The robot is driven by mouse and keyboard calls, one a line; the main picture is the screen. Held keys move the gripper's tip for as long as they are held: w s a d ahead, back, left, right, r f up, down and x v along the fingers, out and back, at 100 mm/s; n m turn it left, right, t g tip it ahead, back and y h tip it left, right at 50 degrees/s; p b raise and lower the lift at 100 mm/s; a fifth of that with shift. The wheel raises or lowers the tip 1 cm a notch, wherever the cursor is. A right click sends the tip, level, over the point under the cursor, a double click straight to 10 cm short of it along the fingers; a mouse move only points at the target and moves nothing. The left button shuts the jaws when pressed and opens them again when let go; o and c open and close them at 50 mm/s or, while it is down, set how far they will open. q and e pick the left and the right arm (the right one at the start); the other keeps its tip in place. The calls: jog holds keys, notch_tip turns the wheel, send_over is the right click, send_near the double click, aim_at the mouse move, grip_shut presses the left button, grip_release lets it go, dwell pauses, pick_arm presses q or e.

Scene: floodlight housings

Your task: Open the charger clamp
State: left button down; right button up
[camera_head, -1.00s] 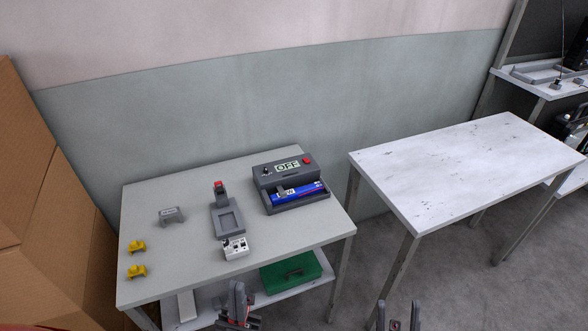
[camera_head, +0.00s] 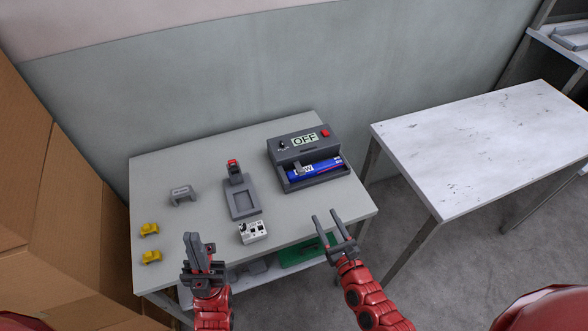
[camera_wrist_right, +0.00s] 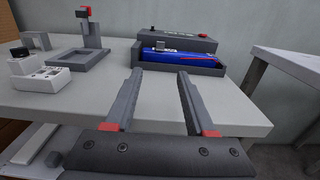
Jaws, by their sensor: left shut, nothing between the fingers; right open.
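The charger (camera_head: 303,148) is a dark grey box with an "OFF" display, a knob and a red button, at the right back of the left table. A blue battery (camera_head: 320,169) lies in its front tray. A small grey clamp (camera_head: 298,170) sits over the battery's left end; it also shows in the right wrist view (camera_wrist_right: 159,47). Whether it is latched I cannot tell. My right gripper (camera_head: 324,217) is open and empty, in front of and below the charger; its fingers (camera_wrist_right: 156,75) point toward it. My left gripper (camera_head: 192,238) is shut and empty near the table's front edge.
A grey stand with a red-topped post (camera_head: 241,197), a white block (camera_head: 253,231), a grey bracket (camera_head: 182,195) and two yellow pieces (camera_head: 150,230) stand on the table (camera_head: 200,160). A green case (camera_head: 300,253) lies on the lower shelf. The white table (camera_head: 480,140) at right is bare.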

aim_at(303, 173)
jog(key=x, duration=1.6)
jog(key=shift+w+f, duration=0.15)
jog(key=shift+w, duration=0.2)
jog(key=shift+c, duration=0.3)
grip_shut()
